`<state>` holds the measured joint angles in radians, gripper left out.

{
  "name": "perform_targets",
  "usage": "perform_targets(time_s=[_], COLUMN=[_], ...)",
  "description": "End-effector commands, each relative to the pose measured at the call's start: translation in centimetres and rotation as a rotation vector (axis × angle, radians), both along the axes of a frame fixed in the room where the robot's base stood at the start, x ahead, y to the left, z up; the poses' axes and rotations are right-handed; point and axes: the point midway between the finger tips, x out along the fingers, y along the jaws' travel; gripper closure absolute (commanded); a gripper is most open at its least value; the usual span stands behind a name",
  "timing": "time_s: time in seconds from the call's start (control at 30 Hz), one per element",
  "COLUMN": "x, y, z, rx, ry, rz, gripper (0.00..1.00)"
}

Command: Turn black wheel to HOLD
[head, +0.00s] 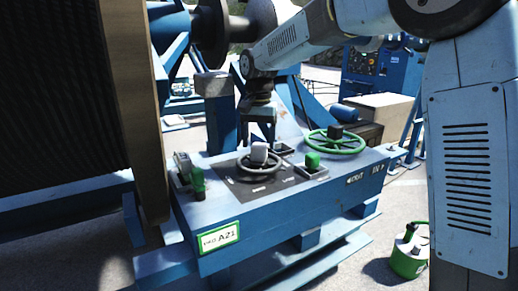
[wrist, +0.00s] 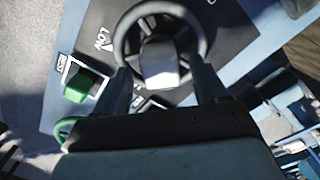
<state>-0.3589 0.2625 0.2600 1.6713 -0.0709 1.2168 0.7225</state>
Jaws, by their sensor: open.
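The black wheel (head: 262,171) lies flat on a dark plate on top of the blue console, with a pale grey block at its hub. In the wrist view its dark rim (wrist: 124,38) and pale hub block (wrist: 163,65) show at the top centre. A "LOW" mark (wrist: 103,39) is on the plate left of the wheel; I cannot read a HOLD mark. My gripper (head: 262,138) points down above the wheel. In the wrist view my gripper (wrist: 160,75) is open, its fingers on either side of the hub block; contact cannot be told.
A green-rimmed wheel (head: 334,142) is on the console's right. A green knob (head: 312,160) sits in a small tray near the black wheel, and a green-handled lever (head: 198,182) stands at left. A large cable reel (head: 60,90) fills the left. A green canister (head: 409,256) stands on the ground.

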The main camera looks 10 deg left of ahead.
Motion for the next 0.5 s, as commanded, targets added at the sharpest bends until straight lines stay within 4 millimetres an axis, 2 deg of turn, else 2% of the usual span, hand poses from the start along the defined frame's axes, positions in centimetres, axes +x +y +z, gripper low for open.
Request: perform_targets(time_s=[0.2, 0.5], x=[0.0, 0.0], y=[-0.1, -0.1], z=[-2.3, -3.0], rx=[-0.001, 0.000], ry=[0.001, 0.000], rz=[-0.001, -0.001], gripper=[0.28, 0.28])
